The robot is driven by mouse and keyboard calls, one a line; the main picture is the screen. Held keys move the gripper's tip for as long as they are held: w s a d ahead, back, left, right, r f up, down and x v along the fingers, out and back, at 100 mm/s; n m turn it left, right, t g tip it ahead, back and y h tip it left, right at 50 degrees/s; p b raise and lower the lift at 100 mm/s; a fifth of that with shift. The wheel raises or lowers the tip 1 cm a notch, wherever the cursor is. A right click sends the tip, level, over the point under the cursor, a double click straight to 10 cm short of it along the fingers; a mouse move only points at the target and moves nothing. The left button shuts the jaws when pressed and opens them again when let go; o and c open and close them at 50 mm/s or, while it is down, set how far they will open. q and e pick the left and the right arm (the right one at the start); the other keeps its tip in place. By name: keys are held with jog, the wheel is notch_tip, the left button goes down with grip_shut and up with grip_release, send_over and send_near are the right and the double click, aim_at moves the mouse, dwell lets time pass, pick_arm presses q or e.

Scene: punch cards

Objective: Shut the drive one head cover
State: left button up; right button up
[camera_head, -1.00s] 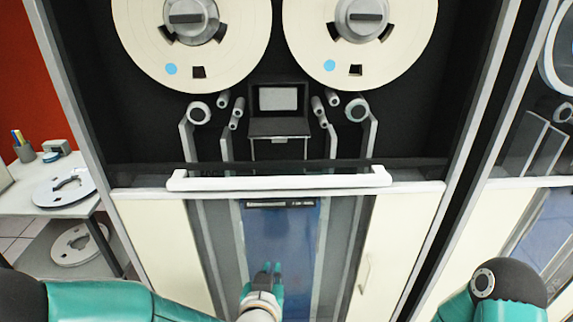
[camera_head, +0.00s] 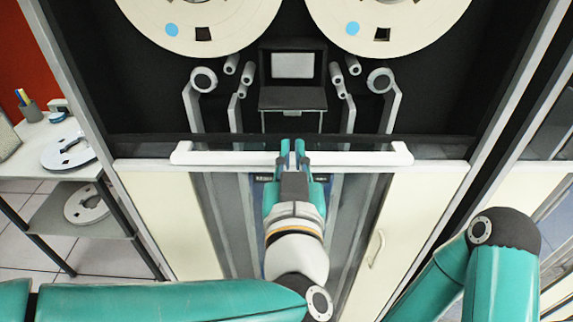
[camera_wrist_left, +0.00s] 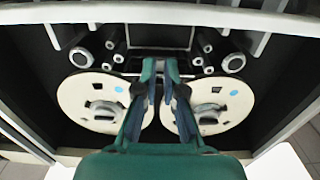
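The drive one head cover (camera_head: 292,98) is at the dark box assembly between the two reels in the head view. A dark panel with a pale grey plate (camera_head: 292,65) stands upright above a dark ledge, so the cover looks open. My left gripper (camera_head: 292,148) is in front of the white bar, below the box and apart from it. The gripper's fingers (camera_wrist_left: 160,68) are parallel with a narrow gap and nothing between them. They hide part of the box in the left wrist view. My right gripper is out of view; only its arm shows.
The white horizontal bar (camera_head: 225,158) crosses the drive's front below the box. Two large reels (camera_head: 200,27) and (camera_head: 390,25) are above, with rollers and guide posts beside the box. A side table (camera_head: 35,150) with loose reels stands at the left.

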aim_at(292, 103)
pick_arm(q)
jog(key=w, duration=0.6)
jog(key=shift+w, duration=0.15)
jog(key=shift+r, duration=0.2)
dwell(0.4)
